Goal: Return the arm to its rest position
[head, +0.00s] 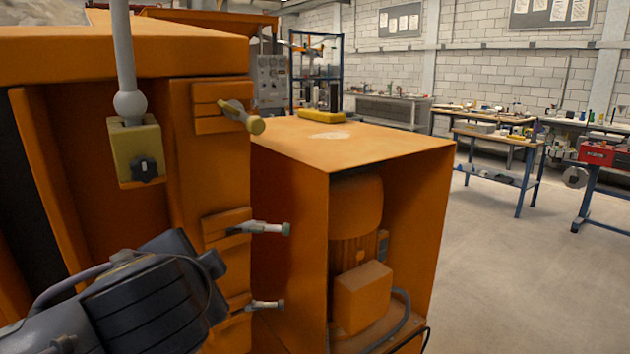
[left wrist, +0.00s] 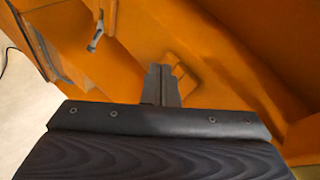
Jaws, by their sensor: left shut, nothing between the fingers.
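My left arm (head: 150,300) comes in at the lower left of the head view, in front of the orange sandbed machine (head: 205,150). Its fingers cannot be made out there. In the left wrist view my left gripper (left wrist: 160,70) is shut, with its fingers together and nothing held. Orange panels of the machine lie beyond the fingertips; I cannot tell how far away. My right gripper is in neither view.
A grey lever (head: 124,60) with a ball stands in a yellowish block (head: 137,152) above my left arm. Several clamp handles stick out right, including a middle one (head: 265,228). An open orange housing (head: 400,155) holds a motor (head: 356,225). Floor (head: 520,290) at right is clear.

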